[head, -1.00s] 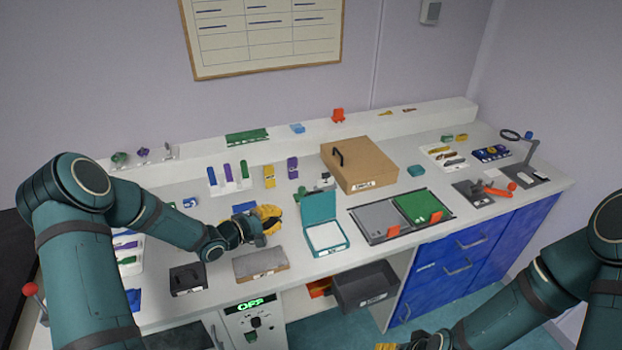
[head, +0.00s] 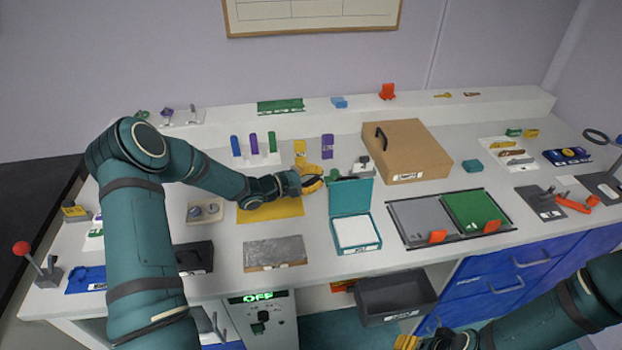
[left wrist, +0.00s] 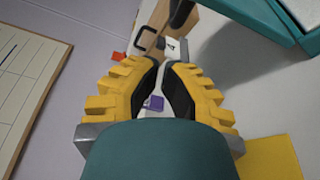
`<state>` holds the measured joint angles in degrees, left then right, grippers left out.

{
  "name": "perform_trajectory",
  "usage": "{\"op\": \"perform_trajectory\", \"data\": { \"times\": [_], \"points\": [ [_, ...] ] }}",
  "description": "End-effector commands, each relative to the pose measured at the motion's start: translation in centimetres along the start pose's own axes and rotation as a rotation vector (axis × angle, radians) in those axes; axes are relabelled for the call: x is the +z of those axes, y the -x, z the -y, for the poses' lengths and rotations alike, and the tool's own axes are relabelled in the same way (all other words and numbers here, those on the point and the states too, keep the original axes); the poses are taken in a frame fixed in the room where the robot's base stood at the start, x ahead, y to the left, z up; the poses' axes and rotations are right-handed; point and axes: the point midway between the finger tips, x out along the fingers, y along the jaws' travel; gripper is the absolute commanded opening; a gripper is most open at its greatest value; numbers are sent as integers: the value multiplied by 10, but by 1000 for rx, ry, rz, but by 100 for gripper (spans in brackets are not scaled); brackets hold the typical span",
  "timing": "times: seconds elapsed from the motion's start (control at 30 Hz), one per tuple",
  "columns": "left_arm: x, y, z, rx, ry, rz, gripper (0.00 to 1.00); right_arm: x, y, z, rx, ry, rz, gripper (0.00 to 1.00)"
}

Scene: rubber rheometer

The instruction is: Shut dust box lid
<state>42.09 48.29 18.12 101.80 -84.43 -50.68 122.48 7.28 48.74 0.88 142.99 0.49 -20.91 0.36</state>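A teal box (head: 358,249) with a white inside stands open at the middle of the worktop; its label is too small to read. Its teal lid (head: 351,197) stands upright at the back edge. Teal box parts also show at the upper right of the left wrist view (left wrist: 262,28). My left gripper (head: 314,181) is just left of the lid's top, apart from it. In the left wrist view, its yellow fingers (left wrist: 166,66) nearly meet at the tips, with nothing held. My right gripper (head: 405,342) is cut off at the bottom edge of the head view.
A brown box (head: 420,150) with a black handle stands behind, to the right. A grey and green tray (head: 422,222) lies right of the teal box. A yellow mat (head: 271,211) and a grey slab (head: 275,252) lie left. A dark open drawer (head: 396,298) sits below.

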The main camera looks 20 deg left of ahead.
Motion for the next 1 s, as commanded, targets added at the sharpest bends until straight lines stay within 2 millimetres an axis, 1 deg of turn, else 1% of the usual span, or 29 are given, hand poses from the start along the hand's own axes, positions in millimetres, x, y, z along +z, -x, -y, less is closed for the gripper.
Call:
{"op": "perform_trajectory", "data": {
  "times": [0.03, 0.2, 0.4, 0.5, 0.63, 1.0],
  "points": [
    [0, -12, 2, 1, 1, 3, 0, 0, -2, -1, 0, 0, 1, 59],
    [1, -46, 1, 1, 0, 3, 0, 2, -5, -2, -1, 1, 3, 59],
    [0, -79, 2, 0, 2, 1, 0, 3, -7, -3, -1, 2, 6, 59],
    [10, -73, 0, -1, 3, 0, 0, 3, -7, -2, -1, 2, 6, 59],
    [17, -71, 1, -1, 2, -1, 0, 3, -6, -2, -1, 2, 6, 59],
    [19, -70, 1, 0, 2, -1, 0, 3, -7, -2, -1, 2, 6, 59]
  ]
}}
